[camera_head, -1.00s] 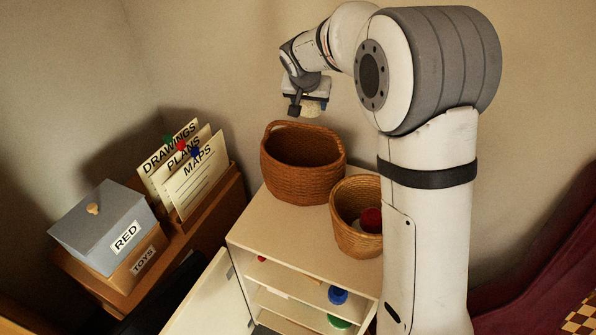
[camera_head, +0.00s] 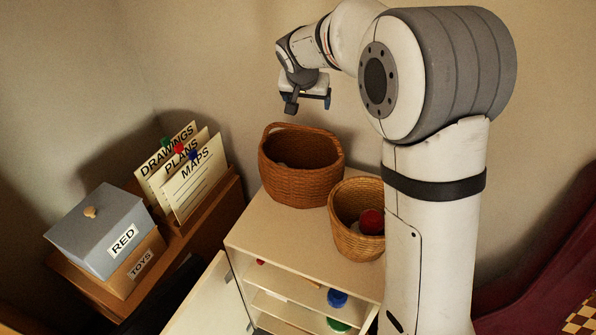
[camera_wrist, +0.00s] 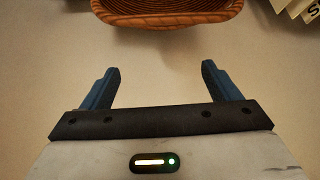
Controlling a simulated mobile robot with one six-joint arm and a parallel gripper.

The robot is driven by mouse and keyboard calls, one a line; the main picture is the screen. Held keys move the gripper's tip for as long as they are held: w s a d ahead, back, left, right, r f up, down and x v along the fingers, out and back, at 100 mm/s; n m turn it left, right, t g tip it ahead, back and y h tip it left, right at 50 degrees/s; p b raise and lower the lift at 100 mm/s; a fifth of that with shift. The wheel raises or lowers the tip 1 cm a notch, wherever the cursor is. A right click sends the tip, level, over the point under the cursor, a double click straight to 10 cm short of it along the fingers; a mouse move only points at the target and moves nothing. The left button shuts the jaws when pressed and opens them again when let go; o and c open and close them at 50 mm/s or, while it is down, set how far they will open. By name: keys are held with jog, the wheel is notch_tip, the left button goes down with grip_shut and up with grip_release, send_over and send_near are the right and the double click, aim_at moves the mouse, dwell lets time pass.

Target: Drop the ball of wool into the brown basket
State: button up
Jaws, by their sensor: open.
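The larger brown basket (camera_head: 300,187) stands at the back of the white cabinet's top. It also shows at the top edge of the wrist view (camera_wrist: 170,19).
A smaller tan basket (camera_head: 350,238) holding a red ball (camera_head: 371,221) stands in front, beside my arm. The cabinet (camera_head: 275,235) has its door open, with several things on its shelves. A grey box (camera_head: 105,232) and upright cards (camera_head: 190,180) stand at left.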

jog(key=v, duration=0.5)
jog(key=shift+s+r+b, duration=0.25)
jog(key=shift+r+b, duration=0.1)
jog(key=shift+b, duration=0.05)
jog(key=shift+a, duration=0.1)
jog(key=s+d+f+g, duration=0.1)
jog(key=s+d, duration=0.4)
jog(key=s, duration=0.6)
jog(key=s+d+f+n+g, duration=0.1)
jog(key=s+d+f, duration=0.3)
jog(key=s, duration=0.7)
jog(key=s+d+f+n+g+y, duration=0.1)
jog(key=s+d+f, duration=0.2)
jog(key=s, duration=0.8)
jog(key=d, duration=0.2)
jog(key=shift+s+d, duration=0.25)
jog(key=shift+d, duration=0.05)
jog(key=shift+r, duration=0.1)
jog(key=shift+c, duration=0.4)
